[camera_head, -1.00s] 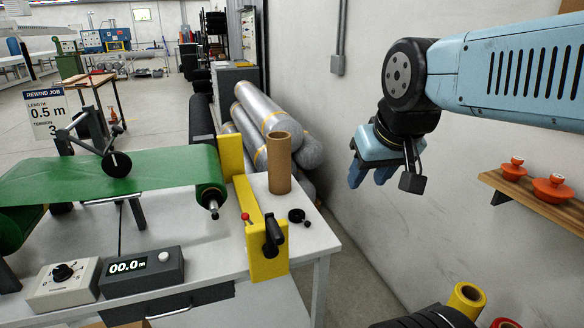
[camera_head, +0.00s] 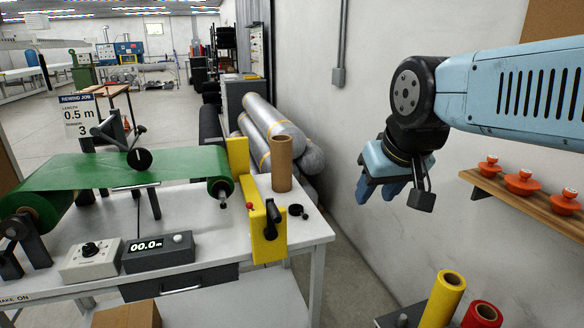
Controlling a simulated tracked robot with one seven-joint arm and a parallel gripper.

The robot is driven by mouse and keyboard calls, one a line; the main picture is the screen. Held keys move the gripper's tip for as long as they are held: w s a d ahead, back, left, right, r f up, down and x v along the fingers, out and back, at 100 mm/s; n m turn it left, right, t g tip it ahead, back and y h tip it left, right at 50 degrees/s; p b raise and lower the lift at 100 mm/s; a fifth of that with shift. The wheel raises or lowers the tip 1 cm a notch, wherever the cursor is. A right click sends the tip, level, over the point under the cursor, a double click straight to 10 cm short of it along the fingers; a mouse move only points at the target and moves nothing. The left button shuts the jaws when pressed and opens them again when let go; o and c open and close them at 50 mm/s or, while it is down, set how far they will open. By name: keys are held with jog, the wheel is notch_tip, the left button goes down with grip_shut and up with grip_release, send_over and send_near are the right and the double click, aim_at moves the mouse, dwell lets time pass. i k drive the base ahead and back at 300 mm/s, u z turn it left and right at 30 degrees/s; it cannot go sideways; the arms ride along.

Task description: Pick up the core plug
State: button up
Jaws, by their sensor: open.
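Several candidates could be the core plug, and I cannot tell which is meant. Three orange-red knobbed plugs stand upright in a row on a wooden wall shelf (camera_head: 540,207) at right: a far one (camera_head: 488,166), a middle one (camera_head: 523,183) and a near one (camera_head: 566,203). A small black round part (camera_head: 296,211) lies on the table beside an upright brown cardboard core (camera_head: 281,165). My gripper (camera_head: 379,190) is open and empty, pointing down in the air left of the shelf, apart from everything.
The white rewinding table (camera_head: 215,228) carries a green web (camera_head: 130,167), a yellow guide (camera_head: 265,235) and a control box (camera_head: 157,253). Yellow (camera_head: 441,300) and red (camera_head: 483,316) rolls stand at lower right. Silver rolls (camera_head: 272,128) lie by the wall.

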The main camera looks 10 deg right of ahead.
aim_at(522, 185)
jog(key=u, duration=0.25)
jog(key=i, duration=1.05)
jog(key=z, duration=2.5)
jog(key=k, duration=0.55)
jog(key=z, duration=0.25)
